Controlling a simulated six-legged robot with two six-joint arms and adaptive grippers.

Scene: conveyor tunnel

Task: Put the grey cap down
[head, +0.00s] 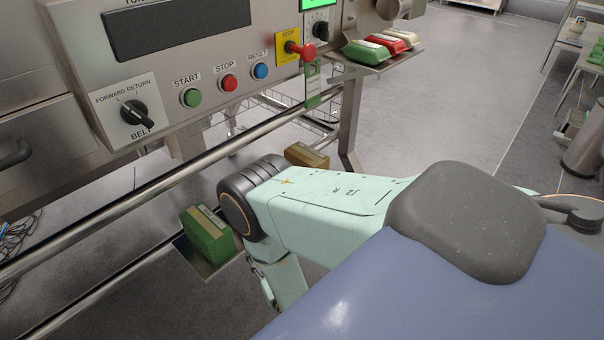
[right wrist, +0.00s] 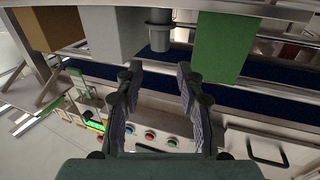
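My right gripper (right wrist: 158,72) shows in the right wrist view with its two dark fingers spread apart. The gap between them is empty, so it is open. A grey cylinder with a wider collar (right wrist: 158,42) shows just beyond the fingertips, between a pale box and a green box; it may be the grey cap, but I cannot tell for sure. It looks apart from both fingers. No other grey cap is clear in either view. My left gripper is not in view, and the head view shows neither gripper.
The head view shows a control panel (head: 185,65) with buttons and a red stop knob (head: 306,51), a tray (head: 385,58) of packs, and a green pack (head: 207,233) low beside a rail. The wrist view shows a brown box (right wrist: 50,25), a green box (right wrist: 222,48) and a dark blue belt (right wrist: 255,97).

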